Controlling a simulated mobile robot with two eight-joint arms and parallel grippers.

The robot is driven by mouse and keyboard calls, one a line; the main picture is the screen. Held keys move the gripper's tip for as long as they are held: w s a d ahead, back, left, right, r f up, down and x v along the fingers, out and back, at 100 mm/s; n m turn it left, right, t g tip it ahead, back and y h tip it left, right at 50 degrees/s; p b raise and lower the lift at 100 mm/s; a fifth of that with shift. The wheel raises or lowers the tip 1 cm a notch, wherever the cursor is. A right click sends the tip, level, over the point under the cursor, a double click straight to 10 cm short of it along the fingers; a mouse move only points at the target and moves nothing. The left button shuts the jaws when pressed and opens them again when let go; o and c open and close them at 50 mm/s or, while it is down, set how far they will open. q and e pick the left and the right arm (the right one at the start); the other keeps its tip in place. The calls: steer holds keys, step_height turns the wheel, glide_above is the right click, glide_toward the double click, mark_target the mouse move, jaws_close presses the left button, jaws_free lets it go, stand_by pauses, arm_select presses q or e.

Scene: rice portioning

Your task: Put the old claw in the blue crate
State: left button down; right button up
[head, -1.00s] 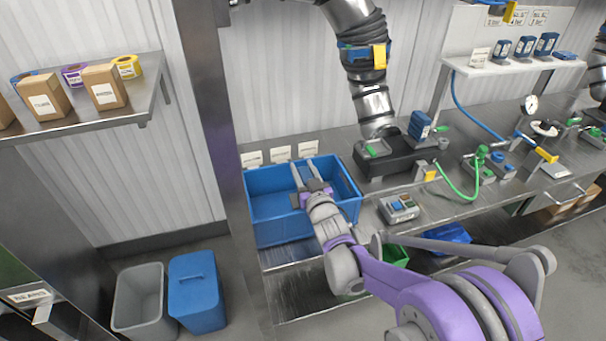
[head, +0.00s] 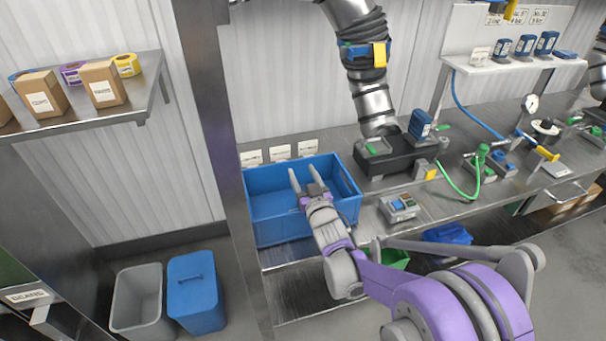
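The blue crate (head: 264,232) stands on the metal bench at the left end. My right gripper (head: 304,176) reaches over the crate's front wall, with its two grey fingers apart and nothing visible between them. The part of the crate floor that shows is bare. The gripper hides part of the inside near the front right. I cannot make out the old claw in this view. My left gripper is not in view.
A jointed grey arm with a ribbed dark sleeve (head: 363,55) hangs down to a black block (head: 397,157) right of the crate. A small button box (head: 399,208) sits in front. Grey (head: 137,300) and blue (head: 196,293) bins stand on the floor at left.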

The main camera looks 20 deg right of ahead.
steer(key=shift+o, duration=0.8)
steer(key=shift+r, duration=0.2)
steer(key=shift+r+p, duration=0.5)
steer(key=shift+p, duration=0.05)
steer(key=s+f+g, duration=0.4)
steer(key=s, duration=0.8)
steer(key=s+f+g+b, duration=0.1)
steer(key=s+f+g, duration=0.3)
steer(key=s, duration=0.9)
steer(key=s+f+g, duration=0.4)
steer(key=s, duration=0.8)
steer(key=shift+s+g+h+b, duration=0.15)
steer(key=shift+g+h+b, duration=0.15)
steer(key=shift+g, duration=0.1)
steer(key=shift+d, duration=0.1)
